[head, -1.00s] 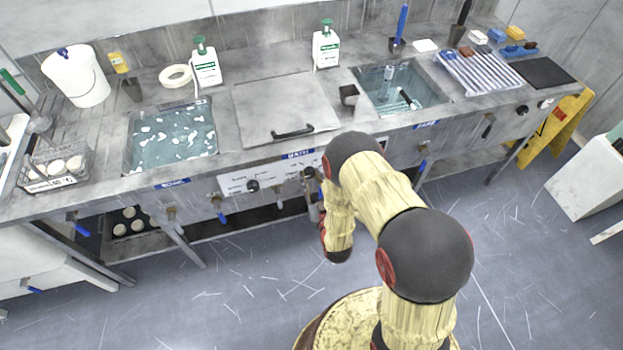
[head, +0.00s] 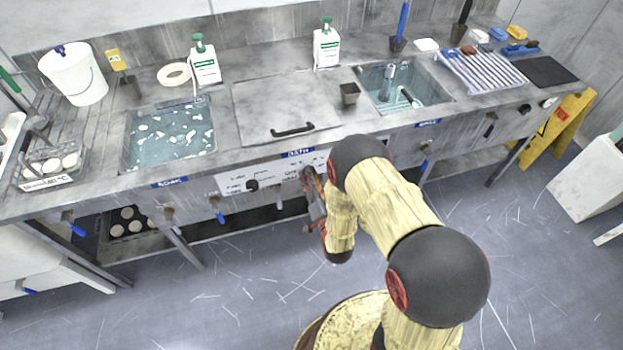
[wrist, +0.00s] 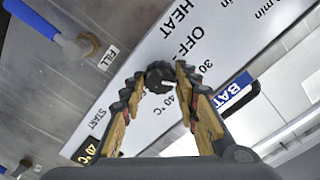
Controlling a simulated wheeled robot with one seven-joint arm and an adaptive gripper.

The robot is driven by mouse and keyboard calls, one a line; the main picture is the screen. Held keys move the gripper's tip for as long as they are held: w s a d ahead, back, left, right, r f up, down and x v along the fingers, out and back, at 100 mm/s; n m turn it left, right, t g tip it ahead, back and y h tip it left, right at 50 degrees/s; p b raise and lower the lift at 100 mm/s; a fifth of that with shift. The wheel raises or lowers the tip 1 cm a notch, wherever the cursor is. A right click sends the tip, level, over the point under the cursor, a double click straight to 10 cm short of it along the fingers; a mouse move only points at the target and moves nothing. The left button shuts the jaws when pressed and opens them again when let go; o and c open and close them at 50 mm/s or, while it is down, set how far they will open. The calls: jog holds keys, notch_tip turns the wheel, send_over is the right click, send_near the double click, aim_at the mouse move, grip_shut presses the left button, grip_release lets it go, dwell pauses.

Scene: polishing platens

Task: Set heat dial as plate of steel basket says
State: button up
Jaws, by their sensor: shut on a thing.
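The heat dial (wrist: 160,77) is a dark round knob on the white panel, with HEAT, OFF, 30 and 40 °C printed around it in the wrist view. My gripper (wrist: 157,84) has its fingers on both sides of this dial and is shut on it. A pale mark shows on the dial's lower right, but I cannot tell its exact setting. In the head view my gripper (head: 308,176) is at the panel's right part and hides the dial. The steel basket (head: 78,172) stands at the far left with round pale pieces in it. Its white plate (head: 47,183) is too small to read surely.
A lit display (wrist: 90,150) reads 20 °C. Another black knob (head: 252,185) sits on the panel's left part. Blue-handled taps (head: 219,215) stick out below the counter. A closed lid (head: 285,110) lies between two water basins. The floor in front is clear.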

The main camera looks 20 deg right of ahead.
jog(key=m+b, duration=0.2)
jog(key=m, duration=1)
dwell(0.5)
jog(key=o, duration=1.1)
jog(key=shift+o, duration=0.3)
jog(key=s, duration=0.7)
jog(key=shift+s, duration=0.25)
